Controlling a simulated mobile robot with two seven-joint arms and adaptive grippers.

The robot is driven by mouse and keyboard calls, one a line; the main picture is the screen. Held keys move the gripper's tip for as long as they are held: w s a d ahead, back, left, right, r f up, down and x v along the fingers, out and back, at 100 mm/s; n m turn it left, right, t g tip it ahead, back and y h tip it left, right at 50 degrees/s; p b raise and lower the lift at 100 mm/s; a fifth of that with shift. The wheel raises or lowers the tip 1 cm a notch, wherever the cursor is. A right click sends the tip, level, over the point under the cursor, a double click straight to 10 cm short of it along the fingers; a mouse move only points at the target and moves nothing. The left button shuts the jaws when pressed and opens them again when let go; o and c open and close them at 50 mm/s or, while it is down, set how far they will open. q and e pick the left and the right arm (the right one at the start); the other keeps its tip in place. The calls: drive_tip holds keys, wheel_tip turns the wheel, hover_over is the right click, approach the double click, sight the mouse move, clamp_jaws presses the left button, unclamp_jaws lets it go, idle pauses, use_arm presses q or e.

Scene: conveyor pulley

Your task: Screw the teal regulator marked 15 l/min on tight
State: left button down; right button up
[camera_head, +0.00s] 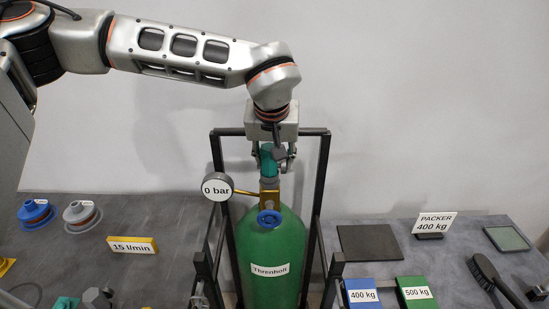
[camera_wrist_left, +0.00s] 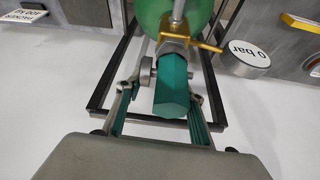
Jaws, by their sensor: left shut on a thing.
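The teal regulator (camera_head: 267,158) is above the brass valve (camera_head: 269,197) of the green gas cylinder (camera_head: 268,247). My left gripper (camera_head: 271,164) comes down from above and is shut on the regulator. In the left wrist view the regulator (camera_wrist_left: 173,92) lies between the two fingers, its end close against a grey metal fitting (camera_wrist_left: 174,48) on the valve. I cannot tell whether the threads are seated. No marking on the regulator is readable. A gauge (camera_head: 217,187) reading 0 bar is on the valve's left, and a blue handwheel (camera_head: 269,218) is on its front. My right gripper is not in view.
A black frame (camera_head: 324,165) surrounds the cylinder, close to my gripper. On the right are weight-labelled blocks (camera_head: 360,292), a PACKER sign (camera_head: 435,224) and a brush (camera_head: 490,271).

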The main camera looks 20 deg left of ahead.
use_arm(q)
drive_tip(key=shift+f, duration=0.25)
drive_tip(key=shift+c, duration=2.2)
unclamp_jaws()
drive_tip(key=o, duration=0.4)
drive_tip(key=shift+o, duration=0.2)
